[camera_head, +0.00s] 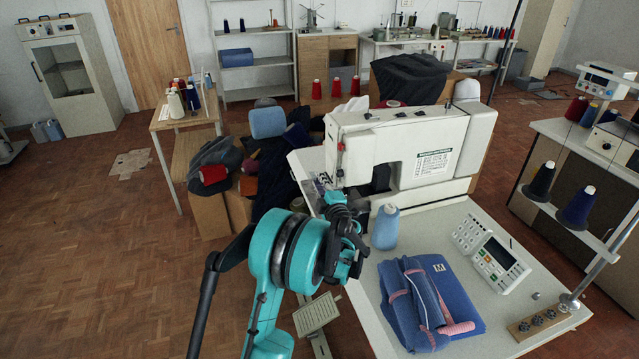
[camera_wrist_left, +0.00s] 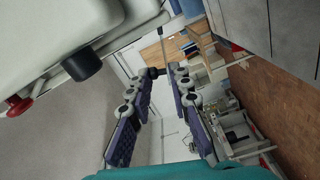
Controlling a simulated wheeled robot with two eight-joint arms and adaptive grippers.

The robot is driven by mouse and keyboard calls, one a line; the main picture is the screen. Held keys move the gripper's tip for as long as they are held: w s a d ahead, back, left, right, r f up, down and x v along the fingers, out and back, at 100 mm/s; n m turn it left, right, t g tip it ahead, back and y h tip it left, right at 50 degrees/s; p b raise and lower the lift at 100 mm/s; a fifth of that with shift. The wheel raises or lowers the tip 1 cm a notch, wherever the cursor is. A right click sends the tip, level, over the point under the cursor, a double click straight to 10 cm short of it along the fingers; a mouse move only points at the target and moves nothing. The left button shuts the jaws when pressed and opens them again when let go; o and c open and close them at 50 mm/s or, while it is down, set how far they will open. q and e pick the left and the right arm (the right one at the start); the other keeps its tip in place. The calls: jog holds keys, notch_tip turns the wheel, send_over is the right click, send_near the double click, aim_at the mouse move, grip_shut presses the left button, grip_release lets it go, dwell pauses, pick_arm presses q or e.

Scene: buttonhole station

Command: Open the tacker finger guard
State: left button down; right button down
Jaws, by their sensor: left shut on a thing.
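The tacker (camera_head: 395,150) is a white sewing machine head on a light table. It also shows close up at the upper left of the left wrist view (camera_wrist_left: 50,35). My left gripper (camera_head: 338,197) is at the needle end of the machine, below its head. In the left wrist view the fingers of my left gripper (camera_wrist_left: 167,72) converge with their tips close together. They are shut on a small part there, which I take to be the finger guard (camera_wrist_left: 157,72). The fingers mostly hide it, and its outline and angle are hard to tell. My right gripper is not in view.
Folded blue cloth (camera_head: 455,290) lies on the front of the table (camera_head: 465,215). A control panel (camera_head: 497,262) sits to the right. Dark garments and boxes crowd behind the gripper.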

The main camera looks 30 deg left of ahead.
pick_arm(q)
jog(key=c, duration=1.4)
grip_release()
jog(key=shift+c, duration=0.2)
jog(key=v, duration=1.2)
